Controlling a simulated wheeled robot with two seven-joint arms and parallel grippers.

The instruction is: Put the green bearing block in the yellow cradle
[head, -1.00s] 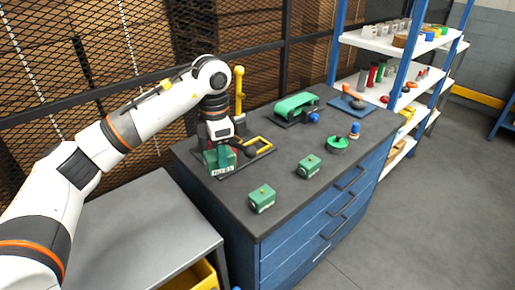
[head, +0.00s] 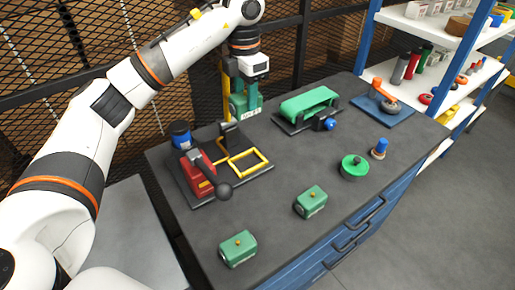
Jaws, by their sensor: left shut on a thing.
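My left gripper (head: 244,92) points down over the back of the dark workbench. It is shut on a green block with a white label, the green bearing block (head: 247,109), beyond the back edge of the fixture plate. The lower end of the block is close to the bench top; I cannot tell if it touches. The yellow cradle (head: 262,172) is an open yellow frame on the dark fixture plate. It is empty, and lies below and to the right of my gripper in the picture. My right gripper is not in view.
On the plate stand a red clamp (head: 197,178) with a black knob. A green belt unit (head: 308,103), a green round part (head: 353,168) and a blue mat (head: 402,117) are further right.

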